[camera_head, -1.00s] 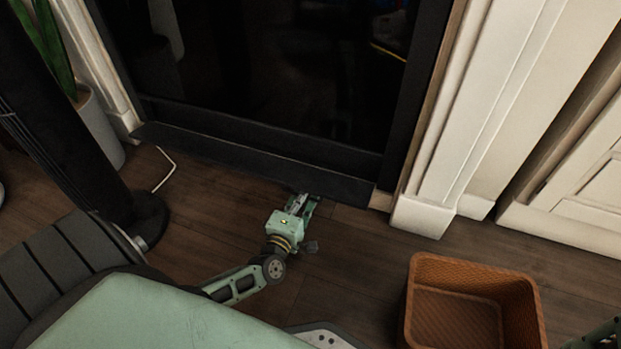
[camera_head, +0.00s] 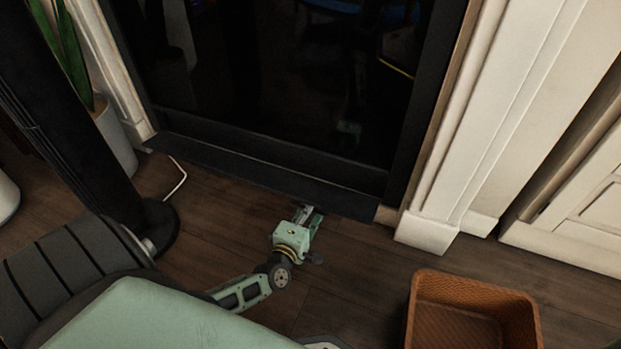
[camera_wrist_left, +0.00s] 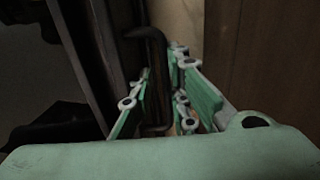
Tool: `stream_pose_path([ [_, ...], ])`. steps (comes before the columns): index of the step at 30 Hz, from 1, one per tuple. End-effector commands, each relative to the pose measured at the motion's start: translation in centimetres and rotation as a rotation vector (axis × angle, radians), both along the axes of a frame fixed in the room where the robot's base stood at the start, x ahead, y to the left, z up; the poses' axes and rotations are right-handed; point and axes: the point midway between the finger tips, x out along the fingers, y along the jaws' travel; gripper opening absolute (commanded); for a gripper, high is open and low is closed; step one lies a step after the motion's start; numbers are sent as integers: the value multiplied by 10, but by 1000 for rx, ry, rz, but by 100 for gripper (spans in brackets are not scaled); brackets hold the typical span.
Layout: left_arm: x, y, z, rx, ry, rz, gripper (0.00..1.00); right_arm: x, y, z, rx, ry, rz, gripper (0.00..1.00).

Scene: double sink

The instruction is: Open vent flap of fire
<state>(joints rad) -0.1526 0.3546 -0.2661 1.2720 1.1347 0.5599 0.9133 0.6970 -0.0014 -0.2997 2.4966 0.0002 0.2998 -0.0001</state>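The fireplace (camera_head: 270,85) has a dark glass front in a black frame. A long, thin dark flap (camera_head: 240,173) runs along its bottom edge, close above the floor. My left gripper (camera_head: 309,211) is low at the flap's front edge, right of its middle. In the left wrist view its green fingers (camera_wrist_left: 163,80) stand apart, with a dark bar-like edge (camera_wrist_left: 153,55) between them. I cannot tell whether they touch it. The flap's underside is hidden in the head view. My right gripper is not in view.
A brown woven basket (camera_head: 472,283) stands on the wooden floor at the lower right. White trim (camera_head: 430,225) borders the fireplace on the right. A potted plant (camera_head: 115,140) and a white cable (camera_head: 178,180) are at the left. Floor between gripper and basket is clear.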

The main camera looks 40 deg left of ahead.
Motion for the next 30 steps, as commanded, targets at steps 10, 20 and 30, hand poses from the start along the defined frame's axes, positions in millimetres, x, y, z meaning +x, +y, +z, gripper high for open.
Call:
stream_pose_path([
  [10, -50, -11, 5, -2, 2, 2, 15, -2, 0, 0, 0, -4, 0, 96],
  [20, -106, -25, 10, -1, 3, 0, 15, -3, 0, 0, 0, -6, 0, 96],
  [30, -116, -28, 11, 0, 1, 0, 15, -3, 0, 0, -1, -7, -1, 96],
])
